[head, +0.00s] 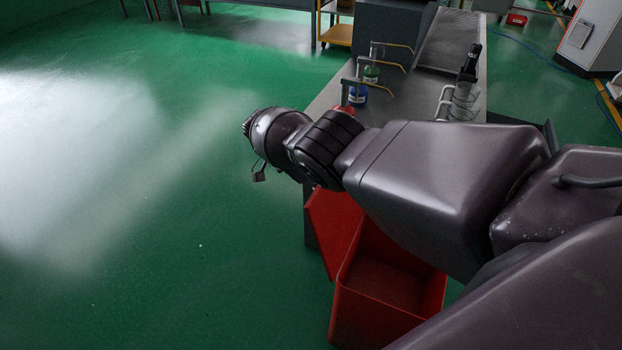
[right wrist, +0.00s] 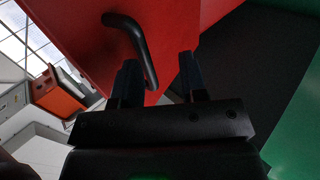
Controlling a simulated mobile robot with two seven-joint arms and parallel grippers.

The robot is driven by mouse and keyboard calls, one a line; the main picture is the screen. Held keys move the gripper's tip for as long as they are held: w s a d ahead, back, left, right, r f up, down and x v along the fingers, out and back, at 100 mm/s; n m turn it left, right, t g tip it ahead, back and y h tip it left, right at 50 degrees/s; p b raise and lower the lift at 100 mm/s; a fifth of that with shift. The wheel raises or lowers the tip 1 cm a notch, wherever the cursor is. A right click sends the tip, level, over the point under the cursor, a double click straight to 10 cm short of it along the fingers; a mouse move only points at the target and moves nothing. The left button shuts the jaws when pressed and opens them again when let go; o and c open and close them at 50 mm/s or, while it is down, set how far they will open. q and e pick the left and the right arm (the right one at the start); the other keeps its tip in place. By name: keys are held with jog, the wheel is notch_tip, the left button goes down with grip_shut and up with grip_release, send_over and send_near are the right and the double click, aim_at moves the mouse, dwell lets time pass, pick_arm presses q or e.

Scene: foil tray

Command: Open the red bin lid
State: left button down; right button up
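The red bin (head: 372,312) stands on the floor at the lower middle of the head view, partly behind my right arm. Its inside shows through the open top. The red lid (head: 333,228) is tilted up at the bin's far left side. In the right wrist view the red lid (right wrist: 172,30) fills the upper middle and carries a black bar handle (right wrist: 135,45). My right gripper (right wrist: 161,75) is open, its two fingers apart near the handle's lower end; contact cannot be told. In the head view its fingers are hidden. My left gripper is not in view.
A grey bench (head: 325,101) behind my right arm holds a blue-liquid bottle (head: 357,94), a green-liquid bottle (head: 371,73) and a dark bottle (head: 470,64). The green floor (head: 130,230) to the left is clear.

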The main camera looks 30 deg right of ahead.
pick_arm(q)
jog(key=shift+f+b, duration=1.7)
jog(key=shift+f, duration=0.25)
pick_arm(e)
jog(key=v, duration=0.8)
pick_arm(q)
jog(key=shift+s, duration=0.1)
pick_arm(e)
jog(key=shift+r, duration=0.2)
